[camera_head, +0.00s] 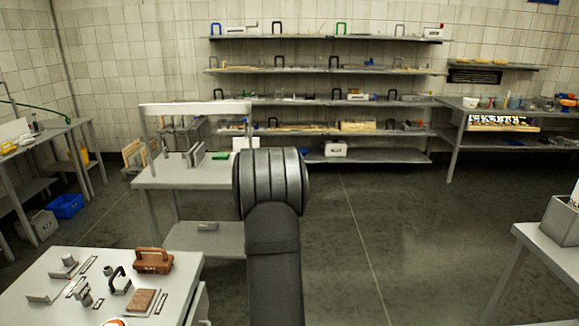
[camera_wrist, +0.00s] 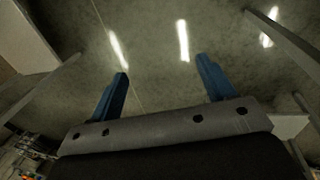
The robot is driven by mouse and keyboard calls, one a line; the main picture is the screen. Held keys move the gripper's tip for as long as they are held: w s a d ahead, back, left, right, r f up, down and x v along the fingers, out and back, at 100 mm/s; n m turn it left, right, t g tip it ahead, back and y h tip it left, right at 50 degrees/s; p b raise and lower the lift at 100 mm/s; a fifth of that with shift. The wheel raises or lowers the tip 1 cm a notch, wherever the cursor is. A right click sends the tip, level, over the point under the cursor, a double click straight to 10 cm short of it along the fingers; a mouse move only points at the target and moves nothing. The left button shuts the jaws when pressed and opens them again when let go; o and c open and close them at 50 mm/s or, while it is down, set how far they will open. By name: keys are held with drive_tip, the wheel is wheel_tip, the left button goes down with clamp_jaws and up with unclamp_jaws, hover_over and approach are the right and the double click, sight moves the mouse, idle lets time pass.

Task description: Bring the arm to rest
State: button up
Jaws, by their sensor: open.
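My gripper (camera_wrist: 160,90) shows in the wrist view with its two blue fingers spread wide apart. Nothing is between the fingers; beyond them is only dark floor. In the head view my dark arm stands up in the middle of the picture, and the gripper is hidden there. No cheese wheel can be made out clearly in either view.
A grey table (camera_head: 30,300) with small tools stands at the lower left. A workbench (camera_head: 180,175) stands behind my arm. Shelves (camera_head: 330,102) line the back wall. A table (camera_head: 535,245) with a grey box (camera_head: 562,222) is at right. Floor (camera_head: 400,240) right of my arm is clear.

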drive_tip(key=shift+w+a+r+n, duration=0.3)
drive_tip(key=shift+a+r, duration=0.1)
drive_tip(key=shift+a, duration=0.35)
drive_tip(key=shift+w+a+r+n, duration=0.15)
drive_tip(key=shift+a+r+n, duration=0.2)
drive_tip(key=shift+a, duration=0.4)
